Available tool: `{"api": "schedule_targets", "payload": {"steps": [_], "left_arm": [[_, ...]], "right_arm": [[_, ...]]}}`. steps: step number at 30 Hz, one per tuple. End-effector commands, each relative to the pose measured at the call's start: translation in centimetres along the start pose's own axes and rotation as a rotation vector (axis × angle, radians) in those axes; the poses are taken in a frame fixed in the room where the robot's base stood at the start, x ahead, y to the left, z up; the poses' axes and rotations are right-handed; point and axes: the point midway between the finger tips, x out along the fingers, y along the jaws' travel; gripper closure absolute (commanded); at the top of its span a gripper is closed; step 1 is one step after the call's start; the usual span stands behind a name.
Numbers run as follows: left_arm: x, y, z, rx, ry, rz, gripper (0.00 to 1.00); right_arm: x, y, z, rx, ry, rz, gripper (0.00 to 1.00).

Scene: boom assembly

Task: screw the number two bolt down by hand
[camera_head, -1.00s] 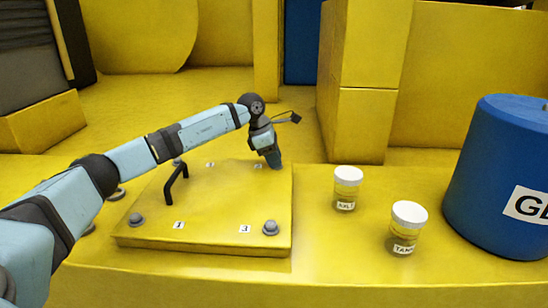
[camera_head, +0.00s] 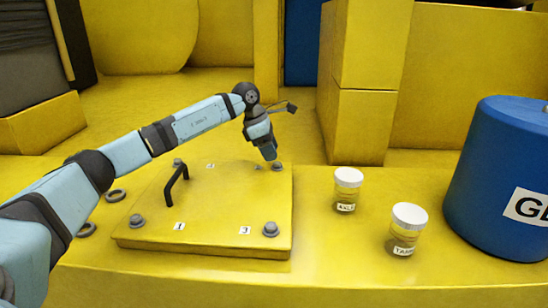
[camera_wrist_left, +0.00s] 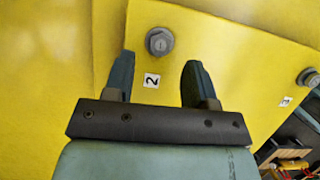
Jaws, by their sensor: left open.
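The number two bolt (camera_head: 277,167) is a grey hex bolt at the back right corner of the yellow plate (camera_head: 215,205). It also shows in the left wrist view (camera_wrist_left: 160,41), beside a white label marked 2 (camera_wrist_left: 151,80). My left gripper (camera_head: 269,158) is just above and to the left of this bolt, pointing down. In the left wrist view its two fingers (camera_wrist_left: 157,72) are apart with nothing between them, and the bolt is beyond their tips. How far the bolt is screwed in cannot be told. My right gripper is not in view.
Other bolts sit at the front left (camera_head: 137,220), front right (camera_head: 270,229) and back left (camera_head: 177,162) corners. A black handle (camera_head: 176,183) stands on the plate. Two white-lidded jars (camera_head: 347,190) (camera_head: 406,229) and a blue drum (camera_head: 500,180) stand to the right.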

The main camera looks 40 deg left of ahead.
Motion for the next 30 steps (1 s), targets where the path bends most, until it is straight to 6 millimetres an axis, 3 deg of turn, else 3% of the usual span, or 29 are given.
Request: {"api": "schedule_targets", "payload": {"steps": [6, 12, 18, 30], "left_arm": [[-5.4, 0.0, 0.1, 0.001, -0.001, 0.003, 0.49], [-8.9, 0.0, 0.1, 0.001, -0.001, 0.002, 0.49], [-10.4, 0.0, 0.1, 0.001, -0.001, 0.001, 0.49], [-10.4, 0.0, 0.1, 0.001, 0.0, 0.001, 0.49]], "right_arm": [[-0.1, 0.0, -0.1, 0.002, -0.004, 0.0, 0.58], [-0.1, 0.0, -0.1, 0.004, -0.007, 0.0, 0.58], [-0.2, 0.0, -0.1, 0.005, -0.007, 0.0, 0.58], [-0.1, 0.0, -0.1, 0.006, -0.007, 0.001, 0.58]]}}
